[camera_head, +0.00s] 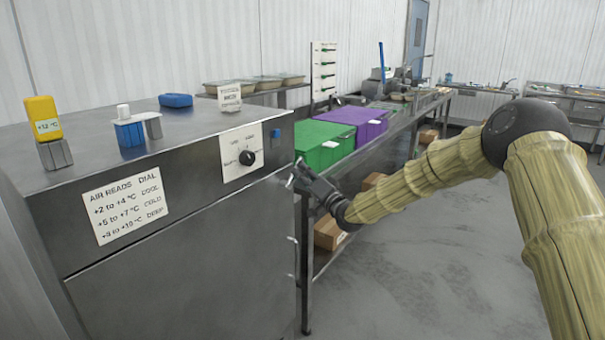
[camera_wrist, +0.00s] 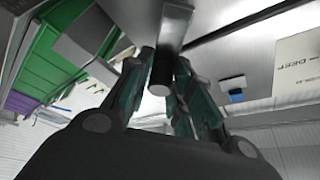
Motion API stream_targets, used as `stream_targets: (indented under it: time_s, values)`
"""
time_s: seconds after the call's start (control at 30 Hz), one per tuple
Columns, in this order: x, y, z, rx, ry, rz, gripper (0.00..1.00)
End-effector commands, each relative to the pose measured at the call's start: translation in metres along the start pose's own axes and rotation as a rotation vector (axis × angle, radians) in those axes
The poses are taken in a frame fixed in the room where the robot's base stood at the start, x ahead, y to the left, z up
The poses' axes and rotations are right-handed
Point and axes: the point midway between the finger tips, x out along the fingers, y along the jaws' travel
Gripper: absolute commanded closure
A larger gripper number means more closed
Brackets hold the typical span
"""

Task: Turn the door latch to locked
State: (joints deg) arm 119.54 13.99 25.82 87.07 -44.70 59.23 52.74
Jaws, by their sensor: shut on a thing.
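The steel cabinet (camera_head: 190,250) stands at the left of the head view, with its door below the dial panel. My gripper (camera_head: 300,181) is at the cabinet's upper right front edge. In the wrist view my gripper (camera_wrist: 163,92) has its two dark fingers closed on the metal door latch (camera_wrist: 170,35), a bar ending in a rounded knob between them. In the head view the gripper mostly hides the latch. I cannot read the latch's locked or unlocked position.
A black dial (camera_head: 247,157) sits on a white panel close to my gripper, left of a blue block (camera_head: 276,133). A sign (camera_head: 126,205) is on the front. Green (camera_head: 322,143) and purple (camera_head: 354,121) bins stand on the bench to the right. The floor (camera_head: 440,270) in front is clear.

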Motion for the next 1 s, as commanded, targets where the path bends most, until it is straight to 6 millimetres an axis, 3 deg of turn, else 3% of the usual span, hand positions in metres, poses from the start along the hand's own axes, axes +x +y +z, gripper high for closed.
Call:
stream_targets:
  time_s: [0.67, 0.7, 0.8, 1.0]
  values:
    - [0.0023, -0.001, -0.0009, 0.065, 0.001, 0.02, 1.0]
    - [0.0023, -0.001, -0.001, 0.065, 0.001, 0.02, 0.74]
    - [0.0019, -0.0003, -0.0013, 0.064, 0.001, 0.021, 0.57]
    - [0.0005, 0.002, -0.0019, 0.064, 0.002, 0.025, 0.57]
